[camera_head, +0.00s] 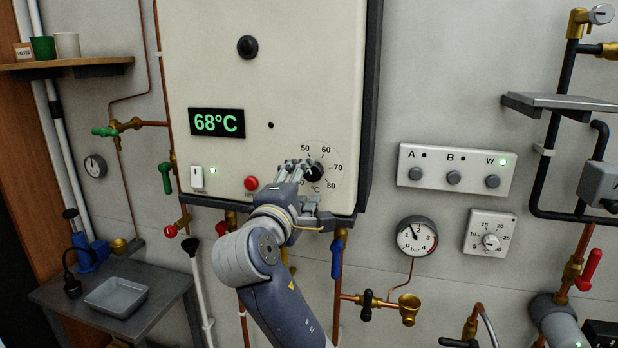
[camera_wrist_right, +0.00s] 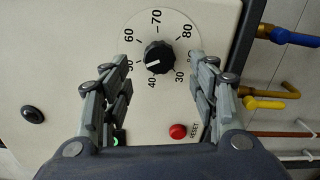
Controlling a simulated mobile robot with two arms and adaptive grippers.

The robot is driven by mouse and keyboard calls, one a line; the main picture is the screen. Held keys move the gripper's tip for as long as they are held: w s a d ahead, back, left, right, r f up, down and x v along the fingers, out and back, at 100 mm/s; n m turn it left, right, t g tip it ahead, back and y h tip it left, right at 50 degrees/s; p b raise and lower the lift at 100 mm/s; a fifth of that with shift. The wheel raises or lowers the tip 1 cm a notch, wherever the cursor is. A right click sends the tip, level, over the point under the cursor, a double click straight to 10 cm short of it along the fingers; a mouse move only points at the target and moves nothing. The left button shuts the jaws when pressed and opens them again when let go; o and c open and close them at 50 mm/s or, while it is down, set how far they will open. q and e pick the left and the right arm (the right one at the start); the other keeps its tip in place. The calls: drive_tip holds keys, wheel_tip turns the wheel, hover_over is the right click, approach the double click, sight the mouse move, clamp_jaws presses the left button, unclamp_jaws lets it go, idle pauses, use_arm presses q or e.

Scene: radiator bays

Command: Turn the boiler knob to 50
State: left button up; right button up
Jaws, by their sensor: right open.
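The black boiler knob (camera_head: 316,173) sits on a white dial low on the cream boiler. It shows more clearly in the right wrist view (camera_wrist_right: 160,54), ringed by numbers from 30 to 80. Its white pointer mark points left and slightly down in that view, roughly towards 50. The boiler's green display (camera_head: 217,122) reads 68°C. My right gripper (camera_head: 299,178) is open in front of the dial, with one finger on each side of the knob. In the right wrist view the fingers stand apart from the knob with gaps. My left gripper is not in view.
A red reset button (camera_head: 251,183) and a white switch (camera_head: 197,178) are left of the dial. Pipes and a blue-handled valve (camera_head: 337,258) hang below the boiler. A button panel (camera_head: 455,168), pressure gauge (camera_head: 417,236) and smaller dial (camera_head: 490,233) are to the right.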

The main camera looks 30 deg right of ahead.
drive_tip(key=v, duration=0.6)
drive_tip(key=shift+s+a, duration=0.25)
drive_tip(key=shift+a, duration=0.1)
